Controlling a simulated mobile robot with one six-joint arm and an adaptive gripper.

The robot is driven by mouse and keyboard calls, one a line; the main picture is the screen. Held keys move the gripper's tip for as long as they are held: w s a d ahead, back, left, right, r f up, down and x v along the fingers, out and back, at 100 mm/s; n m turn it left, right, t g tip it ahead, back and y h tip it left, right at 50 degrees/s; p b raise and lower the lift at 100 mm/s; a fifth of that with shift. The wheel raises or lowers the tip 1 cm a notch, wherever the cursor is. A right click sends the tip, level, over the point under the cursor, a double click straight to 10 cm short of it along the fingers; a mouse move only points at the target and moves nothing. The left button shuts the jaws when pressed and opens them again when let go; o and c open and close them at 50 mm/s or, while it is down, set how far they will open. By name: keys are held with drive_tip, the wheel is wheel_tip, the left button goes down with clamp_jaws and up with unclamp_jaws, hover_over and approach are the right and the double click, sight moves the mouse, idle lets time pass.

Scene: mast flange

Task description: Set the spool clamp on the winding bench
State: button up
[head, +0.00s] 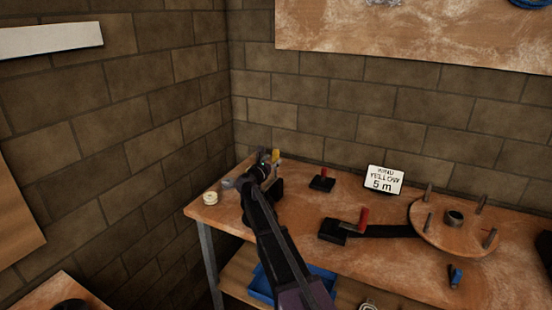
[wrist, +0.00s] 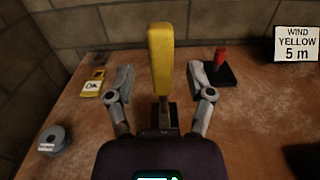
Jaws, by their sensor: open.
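The winding bench (head: 300,215) has a worn wooden top in the room's corner. In the wrist view an upright yellow handle (wrist: 160,55) rises from a dark base (wrist: 162,115); its yellow tip also shows in the head view (head: 276,154). My gripper (wrist: 161,85) is open, with one finger on each side of the handle and a gap on both sides. In the head view my gripper (head: 254,178) is over the bench's left end and hides most of this device. A red knob (wrist: 220,57) stands on a black base to its right. No label shows which is the spool clamp.
A wooden disc with pegs (head: 440,232) and a red-handled crank (head: 362,220) occupy the right. A sign (head: 384,180) reads "WIND YELLOW 5 m". A small roll (wrist: 53,139) and a yellow "OK" device (wrist: 92,86) lie left. Brick walls stand behind and left.

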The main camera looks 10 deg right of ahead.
sight(274, 158)
drive_tip(key=shift+x, duration=1.75)
clamp_jaws()
